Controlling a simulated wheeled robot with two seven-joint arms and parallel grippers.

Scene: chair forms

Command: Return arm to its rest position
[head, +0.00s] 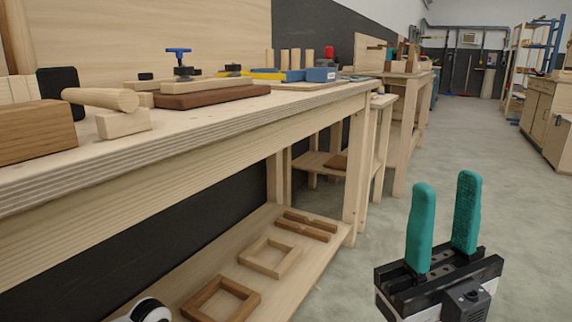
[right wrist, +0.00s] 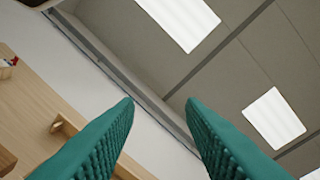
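My right gripper (head: 443,220) stands upright at the lower right of the head view, over the open floor and to the right of the workbench. Its two teal fingers are apart with nothing between them. In the right wrist view the same fingers (right wrist: 160,105) are apart and empty, pointing up toward the ceiling lights. My left gripper cannot be made out; only a small white and black part shows at the bottom edge of the head view, and I cannot tell what it is.
A wooden workbench (head: 200,158) runs along the left, holding wood blocks (head: 125,122), a dowel (head: 100,98) and a clamp with a blue handle (head: 180,58). Wooden frames (head: 268,257) lie on its lower shelf. Clear floor (head: 470,140) lies right of the bench. Cabinets (head: 545,115) stand far right.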

